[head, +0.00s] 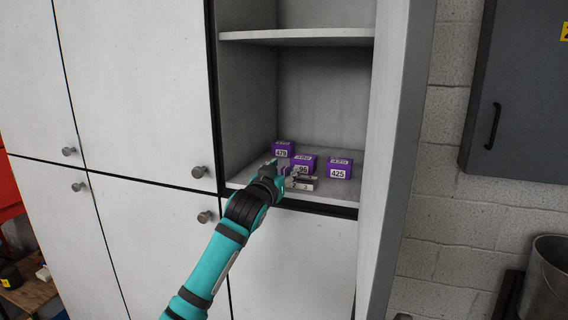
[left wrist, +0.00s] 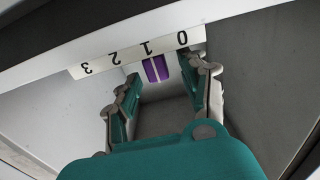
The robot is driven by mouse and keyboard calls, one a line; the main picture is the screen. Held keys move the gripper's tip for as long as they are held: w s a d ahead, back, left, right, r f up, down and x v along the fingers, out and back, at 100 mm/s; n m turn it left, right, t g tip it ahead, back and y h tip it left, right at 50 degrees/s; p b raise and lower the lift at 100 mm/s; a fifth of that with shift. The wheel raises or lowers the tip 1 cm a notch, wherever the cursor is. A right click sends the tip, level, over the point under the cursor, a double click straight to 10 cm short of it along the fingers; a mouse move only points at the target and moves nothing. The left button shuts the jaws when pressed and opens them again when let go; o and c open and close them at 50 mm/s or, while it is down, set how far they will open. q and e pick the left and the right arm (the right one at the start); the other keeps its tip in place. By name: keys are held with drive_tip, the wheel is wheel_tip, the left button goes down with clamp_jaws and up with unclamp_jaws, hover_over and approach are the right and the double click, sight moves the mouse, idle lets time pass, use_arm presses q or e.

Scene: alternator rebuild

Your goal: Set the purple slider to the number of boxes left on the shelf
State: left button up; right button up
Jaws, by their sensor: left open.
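Three purple boxes sit on the lower shelf in the head view: one (head: 283,149) marked 429 at the back left, one (head: 304,161) in the middle with its label partly hidden, and one (head: 339,168) marked 425 at the right. The purple slider (left wrist: 155,68) shows in the left wrist view, below the white number strip (left wrist: 103,59) with 0 to 3, which appears upside down. The slider is near the 1. My left gripper (head: 285,175) is at the shelf's front edge. Its open fingers (left wrist: 165,75) are on either side of the slider; contact is unclear. My right gripper is out of view.
An upper shelf (head: 300,35) sits above the boxes, and cabinet side walls (head: 390,130) enclose the right. Closed cabinet doors with knobs (head: 200,171) are at the left. A grey wall cabinet (head: 515,100) and a metal bin (head: 548,280) are further right.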

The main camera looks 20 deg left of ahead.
use_arm(q)
drive_tip(key=shift+w+d, duration=0.1)
drive_tip(key=shift+w, duration=0.35)
clamp_jaws()
